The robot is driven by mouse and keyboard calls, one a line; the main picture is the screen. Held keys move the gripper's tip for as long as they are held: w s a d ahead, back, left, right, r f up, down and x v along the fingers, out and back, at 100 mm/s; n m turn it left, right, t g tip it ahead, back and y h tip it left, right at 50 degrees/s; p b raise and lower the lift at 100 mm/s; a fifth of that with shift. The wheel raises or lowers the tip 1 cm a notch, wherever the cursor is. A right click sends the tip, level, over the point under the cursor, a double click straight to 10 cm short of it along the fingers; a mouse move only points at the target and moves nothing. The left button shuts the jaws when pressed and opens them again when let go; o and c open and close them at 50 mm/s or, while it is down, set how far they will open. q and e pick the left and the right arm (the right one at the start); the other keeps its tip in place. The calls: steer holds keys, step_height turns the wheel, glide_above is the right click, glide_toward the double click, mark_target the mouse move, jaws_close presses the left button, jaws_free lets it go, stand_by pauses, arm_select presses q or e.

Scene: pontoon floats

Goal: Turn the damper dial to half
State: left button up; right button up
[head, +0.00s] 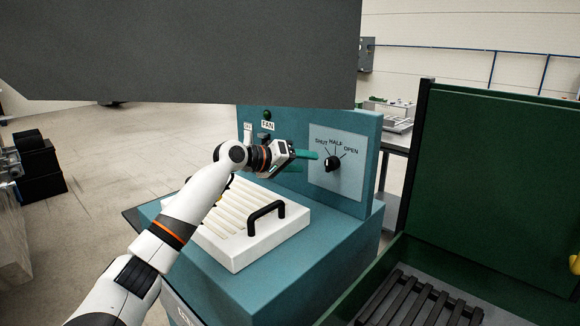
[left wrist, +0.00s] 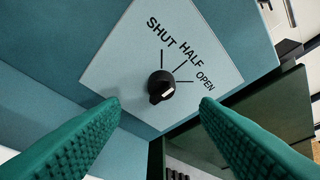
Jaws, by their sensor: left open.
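The damper dial (head: 333,162) is a round black knob on a pale plate (head: 352,182) marked SHUT, HALF and OPEN, on the teal cabinet's upright panel. In the left wrist view the dial (left wrist: 160,86) shows a white mark on its lower right side, nearest the OPEN line; its exact setting is hard to tell. My left gripper (head: 308,158) is open, just left of the dial in the head view. In the left wrist view its green fingers (left wrist: 160,101) stand wide apart, one on each side below the dial, with nothing between them. My right gripper is not in view.
A white slatted lid (head: 262,245) with a black handle (head: 266,212) lies on the teal cabinet (head: 330,250) below my left arm. A FAN lamp (head: 267,114) and switch are left of the dial. A dark green bin (head: 490,180) stands at right. A grey panel (head: 190,50) hangs overhead.

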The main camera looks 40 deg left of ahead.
arm_select(q)
steer(key=shift+b+v, duration=0.35)
steer(key=shift+v, duration=1.55)
